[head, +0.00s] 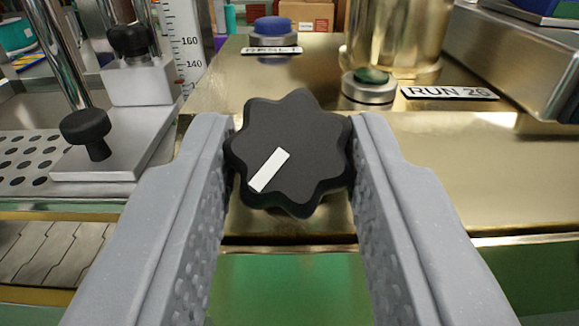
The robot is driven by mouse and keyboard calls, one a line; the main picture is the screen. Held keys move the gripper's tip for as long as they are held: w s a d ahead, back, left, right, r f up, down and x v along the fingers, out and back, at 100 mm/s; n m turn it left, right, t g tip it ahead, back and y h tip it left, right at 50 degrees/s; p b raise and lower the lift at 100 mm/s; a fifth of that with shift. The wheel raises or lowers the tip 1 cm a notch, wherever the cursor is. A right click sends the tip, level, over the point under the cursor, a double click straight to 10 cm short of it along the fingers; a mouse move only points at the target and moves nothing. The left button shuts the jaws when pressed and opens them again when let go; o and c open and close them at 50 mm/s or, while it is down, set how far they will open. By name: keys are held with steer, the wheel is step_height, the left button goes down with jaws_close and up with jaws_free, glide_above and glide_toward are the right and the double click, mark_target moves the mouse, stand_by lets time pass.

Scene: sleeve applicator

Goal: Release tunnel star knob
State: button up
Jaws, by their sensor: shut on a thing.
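The black star knob (290,150) is in the middle of the head view, in front of a brass-coloured panel. It has several rounded lobes and a white marker bar (268,170) that points to the lower left. My gripper (290,155) has one grey finger on each side of the knob, and both finger ends touch its lobes. The gripper is shut on the knob. The knob's shaft and mount are hidden behind it.
A green button (371,76) with a RUN label (450,92) is behind right. A blue button (272,27) stands at the back. At left are a smaller black knob (86,127), a steel post and a ruler scale (184,45). A brass cylinder (395,35) stands behind.

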steer(key=n+y+p, duration=0.1)
steer(key=p, duration=0.1)
steer(key=n+y+p, duration=0.1)
steer(key=shift+d+r+p, duration=0.2)
steer(key=shift+r+p, duration=0.05)
steer(key=shift+p, duration=0.1)
steer(key=n+g+y+p, duration=0.1)
steer(key=n+y+p, duration=0.2)
steer(key=p, duration=0.3)
steer(key=shift+d+n+y, duration=0.15)
steer(key=shift+n+y, duration=0.15)
steer(key=shift+n, duration=0.2)
steer(key=n+g+y+p, duration=0.2)
steer(key=n+p, duration=0.2)
steer(key=p, duration=0.1)
steer(key=shift+w+d+y, duration=0.1)
steer(key=shift+y, duration=0.3)
steer(key=shift+f+p, duration=0.1)
steer(key=shift+p, duration=0.35)
steer(key=shift+n+g+y, duration=0.3)
steer(key=shift+n, duration=0.2)
steer(key=o, duration=1)
steer(key=shift+c, duration=0.2)
